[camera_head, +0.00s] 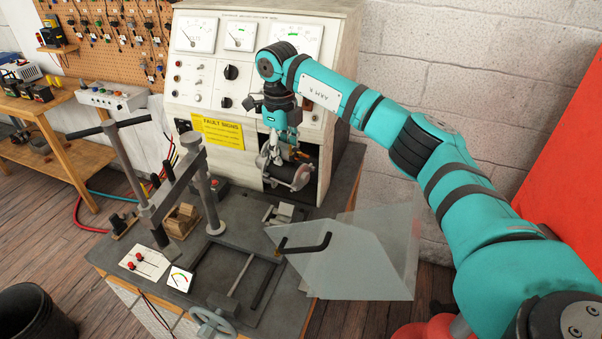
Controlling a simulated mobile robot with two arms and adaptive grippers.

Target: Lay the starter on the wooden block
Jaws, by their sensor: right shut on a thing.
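My right gripper (284,157) is at the opening low in the front of the test cabinet, its fingers pointing down. It is shut on a grey metal cylinder, which I take to be the starter (291,175). The starter lies roughly sideways at the opening, partly covered by the fingers; I cannot tell whether it touches the surface below. A small tan wooden block (181,218) sits on the bench to the left, under the dark press-like frame, with nothing clearly lying on it. My left gripper is out of view.
The test cabinet (196,85) with gauges stands behind. A clear guard (350,255) with a black handle is at the bench's right. A handwheel (212,322) is at the front.

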